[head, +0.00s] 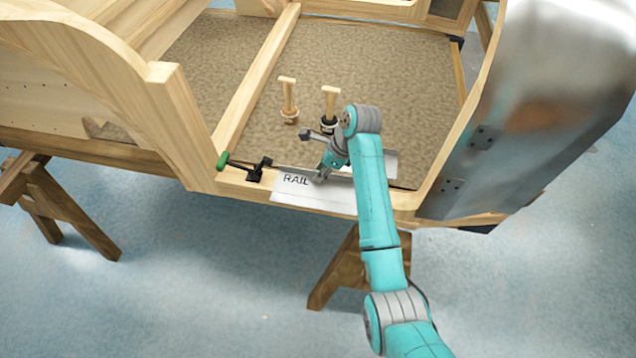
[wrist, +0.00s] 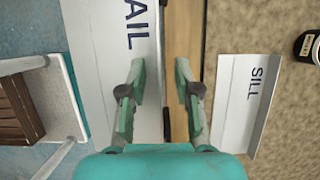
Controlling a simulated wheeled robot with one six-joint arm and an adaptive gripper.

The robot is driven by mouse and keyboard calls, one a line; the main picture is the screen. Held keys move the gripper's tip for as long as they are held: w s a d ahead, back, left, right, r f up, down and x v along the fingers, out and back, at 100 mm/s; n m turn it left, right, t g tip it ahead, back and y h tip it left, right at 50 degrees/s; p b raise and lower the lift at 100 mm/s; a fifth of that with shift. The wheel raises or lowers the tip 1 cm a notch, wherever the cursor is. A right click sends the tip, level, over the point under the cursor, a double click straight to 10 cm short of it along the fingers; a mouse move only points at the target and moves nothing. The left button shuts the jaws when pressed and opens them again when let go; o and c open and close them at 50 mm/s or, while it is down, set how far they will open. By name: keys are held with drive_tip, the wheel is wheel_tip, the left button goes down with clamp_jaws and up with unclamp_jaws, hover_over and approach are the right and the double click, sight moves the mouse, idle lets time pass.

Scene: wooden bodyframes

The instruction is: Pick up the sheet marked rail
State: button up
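The sheet marked RAIL (head: 289,194) is a pale, flat piece lying along the wooden front rail of the bodyframe in the head view. It fills the left middle of the wrist view (wrist: 120,60), where only "AIL" of its marking shows. My gripper (head: 320,178) is over this sheet, and my arm hides part of it. In the wrist view my gripper (wrist: 160,95) is open, with one finger over the sheet and the other over bare wood past its right edge. Nothing is visibly held. Whether the fingers touch the sheet cannot be told.
A sheet marked SILL (wrist: 240,90) lies on the brown floor panel to the right. A green-handled clamp (head: 258,170) sits on the rail left of the RAIL sheet. Two wooden-handled items (head: 288,100) stand behind. A metal-clad panel (head: 500,130) rises at right.

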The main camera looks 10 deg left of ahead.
clamp_jaws()
drive_tip(key=shift+r, duration=0.1)
